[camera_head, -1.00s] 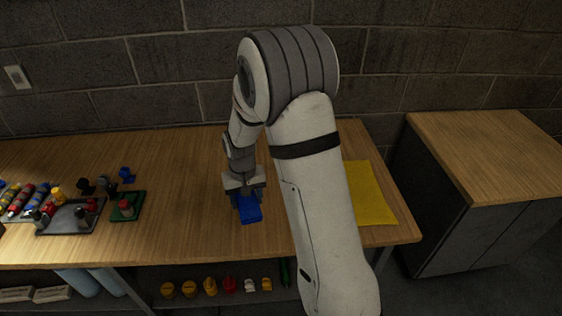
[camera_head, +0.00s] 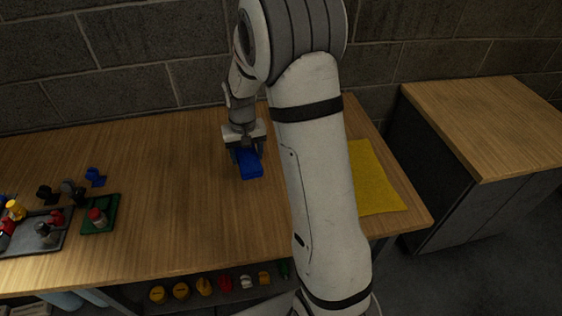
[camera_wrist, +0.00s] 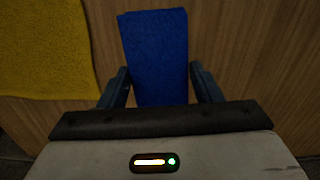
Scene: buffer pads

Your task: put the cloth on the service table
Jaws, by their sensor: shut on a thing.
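A blue cloth-like piece (camera_head: 251,168), long and flat, is held in my gripper (camera_head: 246,157). The wrist view shows the blue piece (camera_wrist: 157,45) between the two fingers of my gripper (camera_wrist: 159,75), which are shut on it. In the head view it is over the middle of the wooden workbench (camera_head: 170,190); I cannot tell whether it touches the top. A yellow cloth or mat (camera_head: 375,180) lies flat at the bench's right end, partly hidden by my arm. It also shows at upper left in the wrist view (camera_wrist: 45,45).
A separate grey cabinet with a bare wooden top (camera_head: 485,125) stands to the right, across a gap. A dark tray (camera_head: 45,235) and a green pad (camera_head: 100,213) with small parts are at the bench's left. Several small parts sit on the shelf below.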

